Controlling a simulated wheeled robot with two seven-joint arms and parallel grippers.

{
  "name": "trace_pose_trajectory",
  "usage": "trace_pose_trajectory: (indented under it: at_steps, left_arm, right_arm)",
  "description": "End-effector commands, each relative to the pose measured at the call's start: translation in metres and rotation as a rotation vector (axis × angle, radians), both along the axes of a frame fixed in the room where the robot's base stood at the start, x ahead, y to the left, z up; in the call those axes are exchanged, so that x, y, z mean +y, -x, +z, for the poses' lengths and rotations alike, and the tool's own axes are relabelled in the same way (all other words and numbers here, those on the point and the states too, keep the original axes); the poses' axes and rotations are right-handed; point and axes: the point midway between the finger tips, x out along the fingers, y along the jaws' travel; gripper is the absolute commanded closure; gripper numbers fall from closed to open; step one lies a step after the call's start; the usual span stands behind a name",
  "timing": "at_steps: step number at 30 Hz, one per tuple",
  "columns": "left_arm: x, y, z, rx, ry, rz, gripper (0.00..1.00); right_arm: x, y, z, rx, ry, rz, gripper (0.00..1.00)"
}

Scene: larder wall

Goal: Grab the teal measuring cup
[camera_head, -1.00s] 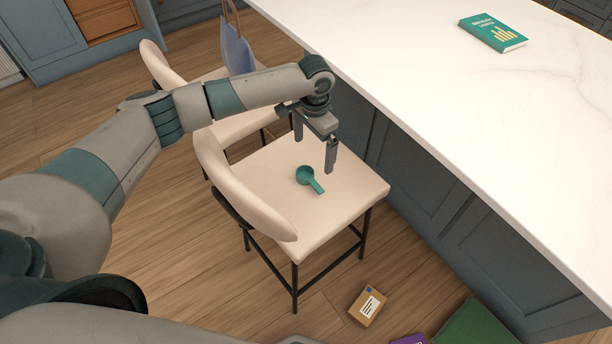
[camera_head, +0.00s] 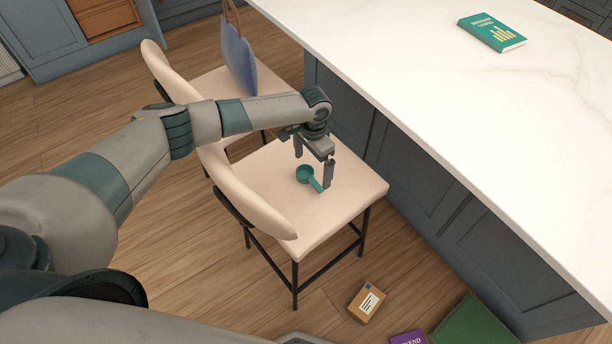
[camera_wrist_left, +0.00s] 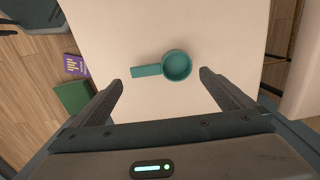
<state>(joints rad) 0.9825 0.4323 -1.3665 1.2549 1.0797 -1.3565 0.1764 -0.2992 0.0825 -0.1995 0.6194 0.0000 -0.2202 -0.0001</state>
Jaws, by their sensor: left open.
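The teal measuring cup (camera_head: 305,174) lies on the cream seat of the near chair (camera_head: 340,205), its handle pointing toward the lower right in the head view. My left gripper (camera_head: 313,170) is open and empty, pointing down just over the seat by the cup; one finger overlaps the handle's end in that view. In the left wrist view the cup (camera_wrist_left: 177,66) lies ahead of the open fingers, with its handle to the left. The fingers are on either side of its line and do not hold it. My right gripper is not in view.
The chair's curved backrest (camera_head: 245,190) rises left of the cup. The white-topped island (camera_head: 440,90) stands close on the right. A second chair with a blue bag (camera_head: 238,62) is behind. A small box (camera_head: 367,302) and books lie on the floor.

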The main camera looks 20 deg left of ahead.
Motion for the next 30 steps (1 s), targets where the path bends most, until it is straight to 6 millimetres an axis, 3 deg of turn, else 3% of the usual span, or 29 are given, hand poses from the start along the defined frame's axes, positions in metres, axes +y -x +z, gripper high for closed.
trace_pose_trajectory:
  at_steps: [6, 12, 27, 28, 30]
  left_arm:
    - [0.004, 0.003, -0.023, 0.002, -0.002, 0.001, 0.00]
    - [0.004, 0.002, -0.044, 0.002, -0.001, 0.001, 0.00]
    - [0.004, 0.002, -0.046, 0.000, 0.000, 0.001, 0.00]
    - [0.004, 0.002, -0.046, 0.000, 0.000, 0.001, 0.02]
    - [0.004, 0.002, -0.046, 0.000, 0.000, 0.001, 0.19]
  right_arm:
    - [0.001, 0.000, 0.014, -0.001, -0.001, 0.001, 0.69]
    - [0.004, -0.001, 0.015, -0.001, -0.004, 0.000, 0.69]
    - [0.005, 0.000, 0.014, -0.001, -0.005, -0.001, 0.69]
    - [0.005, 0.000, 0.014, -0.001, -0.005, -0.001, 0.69]
    - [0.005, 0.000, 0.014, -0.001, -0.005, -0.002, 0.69]
